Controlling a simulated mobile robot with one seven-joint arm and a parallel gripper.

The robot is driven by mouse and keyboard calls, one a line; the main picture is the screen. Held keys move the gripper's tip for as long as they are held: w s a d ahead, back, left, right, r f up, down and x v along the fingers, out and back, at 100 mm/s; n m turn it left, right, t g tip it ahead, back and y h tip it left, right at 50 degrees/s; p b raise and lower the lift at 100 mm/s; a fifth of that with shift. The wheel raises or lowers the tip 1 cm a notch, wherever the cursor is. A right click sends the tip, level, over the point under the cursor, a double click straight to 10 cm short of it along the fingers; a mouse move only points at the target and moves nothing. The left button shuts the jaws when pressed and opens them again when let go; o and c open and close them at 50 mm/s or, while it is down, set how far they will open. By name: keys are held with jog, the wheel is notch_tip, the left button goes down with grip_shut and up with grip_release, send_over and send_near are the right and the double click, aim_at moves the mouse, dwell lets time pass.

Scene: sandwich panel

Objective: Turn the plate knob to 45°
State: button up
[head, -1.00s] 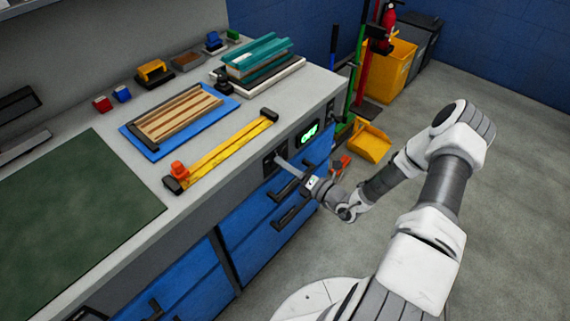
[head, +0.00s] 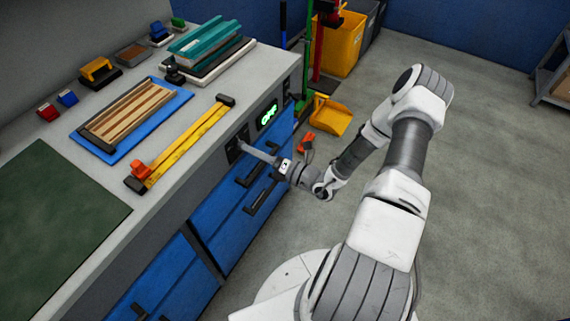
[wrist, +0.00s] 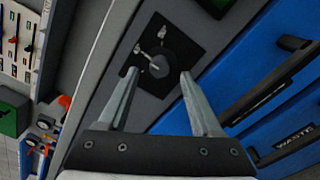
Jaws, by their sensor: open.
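The plate knob (wrist: 158,67) is a small round dark knob with a light pointer line, on a square black plate on the bench's grey front panel. In the wrist view the knob lies ahead of my gripper (wrist: 157,73), between the two fingertips in the picture. The fingers are apart with nothing between them that I can see held. I cannot tell the gap in depth from fingertips to knob. In the head view my gripper (head: 257,153) points at the black plate (head: 236,146), and the knob itself is hidden or too small to make out.
A lit green display (head: 267,115) sits on the panel right of the plate. Blue drawers (head: 225,220) with dark handles lie below my gripper. On the bench are a yellow bar (head: 190,143) and a blue tray (head: 105,153). A yellow dustpan (head: 331,116) lies on the floor.

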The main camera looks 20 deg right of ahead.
jog(key=v, duration=1.5)
